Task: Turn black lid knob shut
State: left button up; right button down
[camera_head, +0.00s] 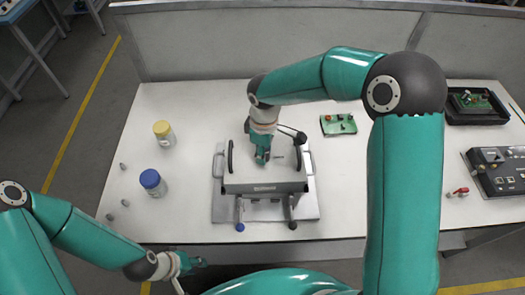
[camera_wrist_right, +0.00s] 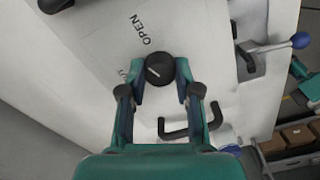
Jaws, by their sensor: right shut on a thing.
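The black lid knob (camera_wrist_right: 159,69) shows in the right wrist view, round with a pale pointer line on it. It sits on the white lid (camera_wrist_right: 95,45), beside the printed word OPEN; a second word is partly hidden by my gripper. My right gripper (camera_wrist_right: 160,80) is shut on the knob, one finger on each side. In the head view, my right gripper (camera_head: 262,158) reaches down onto the lid of the box (camera_head: 265,187) and hides the knob. My left gripper (camera_head: 188,262) is at the table's front edge, away from the box; its fingers are too small to read.
A yellow-capped jar (camera_head: 164,133) and a blue-capped jar (camera_head: 152,183) stand left of the box. A green circuit board (camera_head: 338,124) lies right of it. A black tray (camera_head: 476,105) and a dark panel (camera_head: 498,170) are at the far right. Two levers (camera_head: 240,226) stick out in front.

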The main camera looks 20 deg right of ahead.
jog(key=n, duration=0.6)
jog(key=shift+n+p, duration=0.3)
jog(key=n, duration=0.3)
jog(key=shift+r+p, duration=0.1)
jog(key=shift+p, duration=0.25)
jog(key=shift+n+p, duration=0.35)
jog(key=shift+n, duration=1.45)
jog(key=c, duration=0.8)
grip_release()
notch_tip(320, 180, up, 12)
